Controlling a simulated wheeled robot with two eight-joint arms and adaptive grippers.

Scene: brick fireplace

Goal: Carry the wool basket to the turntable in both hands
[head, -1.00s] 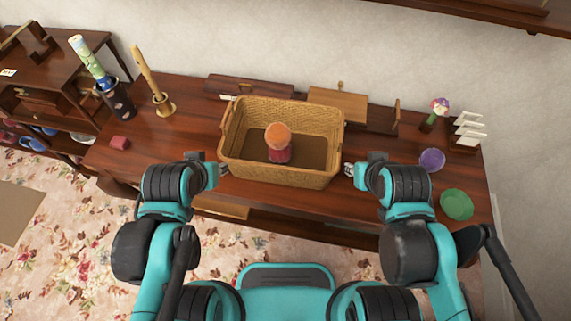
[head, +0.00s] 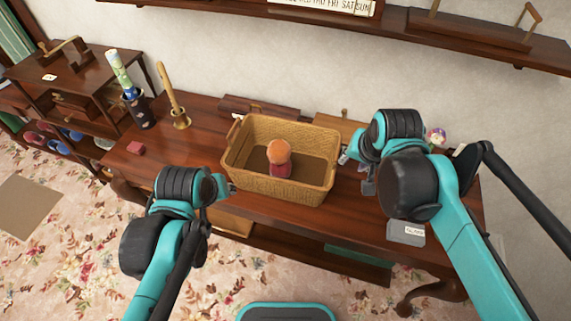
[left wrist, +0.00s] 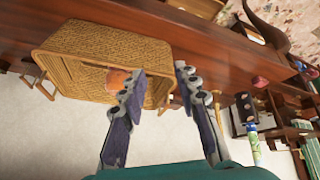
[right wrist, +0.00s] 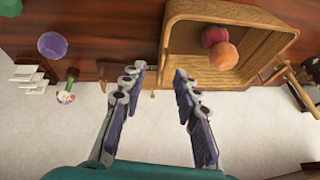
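The tan woven wool basket (head: 262,188) stands on the dark wooden table, with an orange ball (head: 279,151) and a red ball (head: 281,170) inside. My left gripper (head: 230,188) is at the basket's front-left corner; in the left wrist view its fingers (left wrist: 158,72) are apart, near the basket's rim (left wrist: 170,88). My right gripper (head: 345,157) is beside the basket's right side, toward the back; in the right wrist view its fingers (right wrist: 160,72) are apart, with the basket wall (right wrist: 168,45) just beyond. Neither visibly grips the basket. I cannot make out a turntable.
A flower ornament (head: 436,137) is partly behind my right arm. A labelled grey box (head: 406,232) is at the front right. A wall shelf (head: 470,35) hangs above.

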